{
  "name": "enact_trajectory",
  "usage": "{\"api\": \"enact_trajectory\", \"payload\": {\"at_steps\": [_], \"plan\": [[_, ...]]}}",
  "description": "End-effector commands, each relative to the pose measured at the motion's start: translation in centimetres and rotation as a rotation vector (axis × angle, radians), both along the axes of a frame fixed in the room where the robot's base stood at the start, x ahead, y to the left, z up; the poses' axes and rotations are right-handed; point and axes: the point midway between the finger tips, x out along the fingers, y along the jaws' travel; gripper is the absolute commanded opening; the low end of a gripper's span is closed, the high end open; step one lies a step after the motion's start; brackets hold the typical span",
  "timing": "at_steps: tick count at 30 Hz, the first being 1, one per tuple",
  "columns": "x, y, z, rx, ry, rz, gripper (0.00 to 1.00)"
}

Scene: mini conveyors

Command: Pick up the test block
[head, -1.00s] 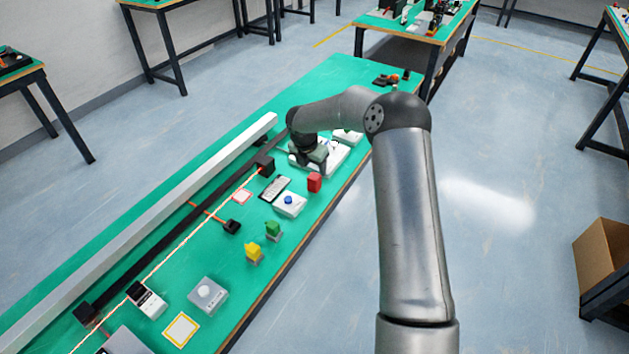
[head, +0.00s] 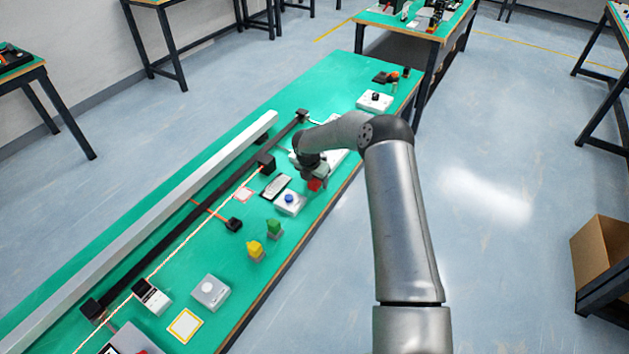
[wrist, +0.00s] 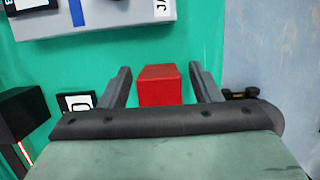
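The test block is a plain red block (head: 315,185) on the green bench, near its right edge in the head view. It also shows in the wrist view (wrist: 161,85), between the two fingers, with green surface visible on both sides of it. My gripper (wrist: 160,72) is open, with a finger on each side of the block and a gap to each. In the head view my gripper (head: 313,177) is right over the block and partly covers it. Whether the fingertips are level with the block cannot be told.
A white box with a blue button (head: 290,202) stands just in front of the block. Green (head: 274,229) and yellow (head: 256,251) pieces stand nearer. A black sensor (head: 266,163) and conveyor rail (head: 150,258) lie left. The bench's right edge is close.

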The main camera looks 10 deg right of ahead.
Motion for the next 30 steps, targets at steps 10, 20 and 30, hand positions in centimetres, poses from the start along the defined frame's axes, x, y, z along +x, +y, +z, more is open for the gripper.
{"api": "enact_trajectory", "payload": {"at_steps": [10, 20, 30], "plan": [[0.0, 0.0, 0.0, 0.0, 0.0, 0.0, 0.08], [0.1, 0.0, 1.3, -0.001, -0.003, 0.0, 0.08], [-4.5, 0.4, 8.6, -0.003, -0.004, 0.0, 0.08]]}}
